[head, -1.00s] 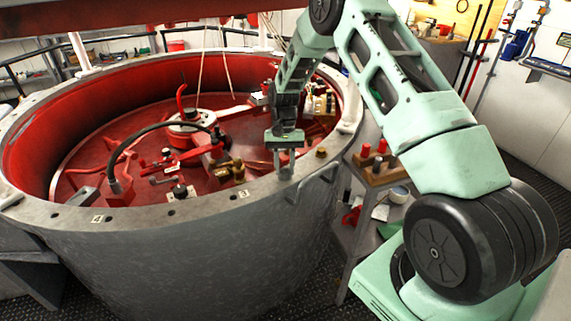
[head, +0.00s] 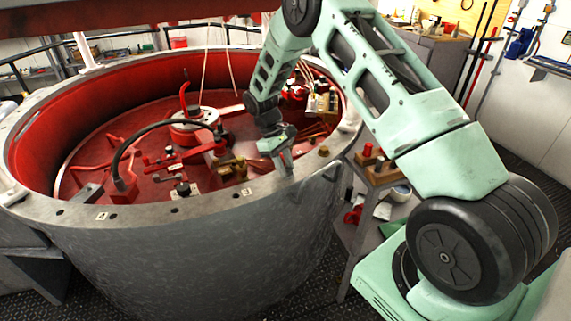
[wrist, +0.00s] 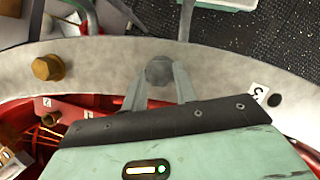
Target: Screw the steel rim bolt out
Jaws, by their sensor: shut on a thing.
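The steel rim bolt (wrist: 160,72) shows as a grey hex head on the pale rim (wrist: 215,70) in the wrist view. My gripper (wrist: 160,82) has its two fingers on either side of the bolt head and is shut on it. In the head view my gripper (head: 286,170) reaches down to the near right part of the rim (head: 215,200); the bolt is hidden there by the fingers. I cannot tell whether the bolt has risen from its hole.
A brass bolt (wrist: 47,67) stands on the rim to the left in the wrist view, and in the head view (head: 323,151) right of my gripper. An empty hole (wrist: 274,100) is by a number label. A side shelf (head: 380,177) holds red and dark pegs.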

